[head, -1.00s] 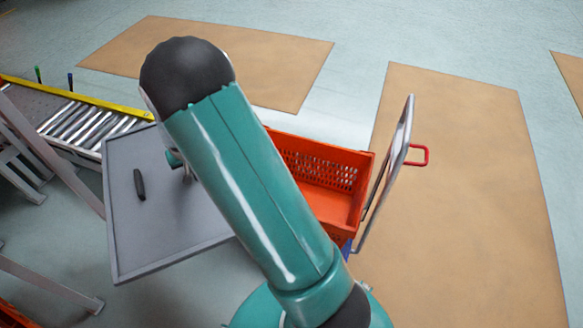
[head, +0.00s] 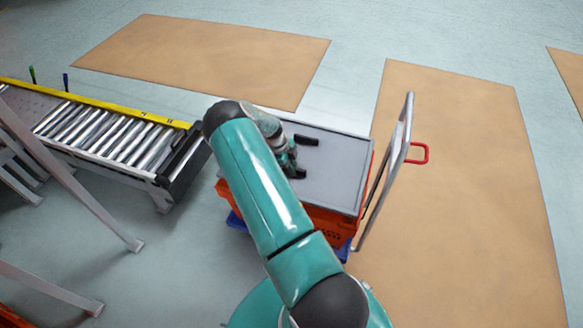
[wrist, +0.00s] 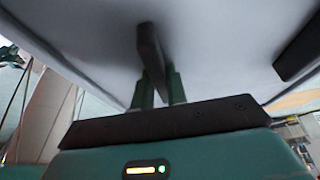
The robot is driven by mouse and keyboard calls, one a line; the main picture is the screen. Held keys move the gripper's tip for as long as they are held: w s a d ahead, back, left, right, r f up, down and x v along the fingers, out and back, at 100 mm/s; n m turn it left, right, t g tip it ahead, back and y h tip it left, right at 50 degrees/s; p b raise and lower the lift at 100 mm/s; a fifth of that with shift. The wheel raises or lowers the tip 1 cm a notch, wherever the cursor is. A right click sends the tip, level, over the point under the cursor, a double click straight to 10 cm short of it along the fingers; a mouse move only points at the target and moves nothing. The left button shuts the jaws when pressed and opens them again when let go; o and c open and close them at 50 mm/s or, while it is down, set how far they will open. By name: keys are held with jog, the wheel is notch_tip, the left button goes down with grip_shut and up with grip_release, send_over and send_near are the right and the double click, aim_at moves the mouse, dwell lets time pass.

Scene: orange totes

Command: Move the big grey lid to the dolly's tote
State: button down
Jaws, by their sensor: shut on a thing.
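The big grey lid (head: 340,178) is held over the dolly's orange tote (head: 330,228) in the head view, roughly lined up with it. I cannot tell whether it touches the rim. My gripper (head: 294,172) is shut on one black handle of the lid; this grip also shows in the wrist view (wrist: 158,78), with the grey lid (wrist: 215,45) filling the top. The lid's second black handle (head: 306,140) is free. The dolly (head: 236,222) shows as a blue edge under the tote. My arm hides the lid's left part and much of the tote.
The dolly's upright metal push handle (head: 404,140) stands close at the tote's right, with a red grip (head: 418,153) beyond. A roller conveyor (head: 110,130) with a yellow rail lies at the left. Open floor with tan patches (head: 210,55) lies behind.

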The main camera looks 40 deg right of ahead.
jog(key=shift+w+f, duration=0.1)
jog(key=shift+f, duration=3.65)
jog(key=shift+f, duration=0.3)
jog(key=c, duration=1.4)
grip_release()
jog(key=shift+f, duration=0.1)
jog(key=shift+o, duration=0.4)
jog(key=shift+a, duration=0.15)
jog(key=shift+f, duration=0.1)
jog(key=shift+a, duration=0.1)
jog(key=v, duration=1.4)
jog(key=shift+d+r, duration=0.25)
